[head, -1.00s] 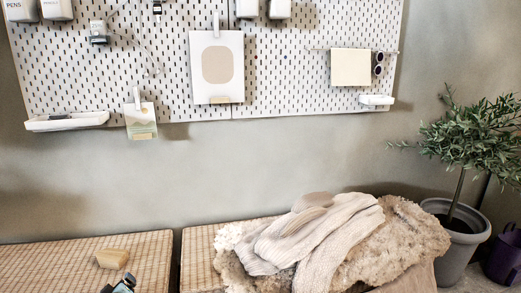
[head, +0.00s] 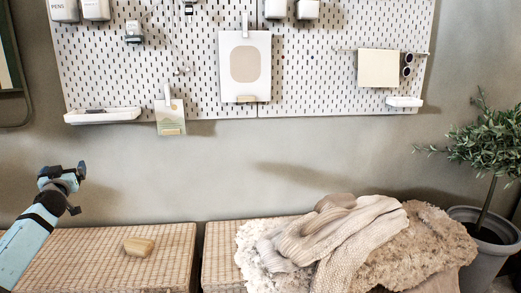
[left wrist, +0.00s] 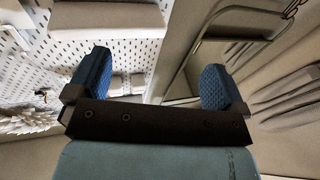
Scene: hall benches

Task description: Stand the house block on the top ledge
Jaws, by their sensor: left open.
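A small tan wooden block (head: 138,246), pointed at one end, lies on the left woven bench top (head: 70,262); it looks like the house block. My left gripper (head: 79,190) is up and to the left of it in the head view, in front of the wall. In the left wrist view its two blue-padded fingers (left wrist: 155,82) are wide apart with nothing between them. White ledges hang low on the pegboard, one at left (head: 103,116) and a smaller one at right (head: 404,102). Which is the top ledge I cannot tell. My right gripper is not in view.
The pegboard (head: 205,85) carries cards, cups and a pale sheet. A knit blanket (head: 345,235) and fluffy throw cover the right bench. A potted plant (head: 480,150) stands at far right. A dark green frame (head: 18,115) hangs at far left.

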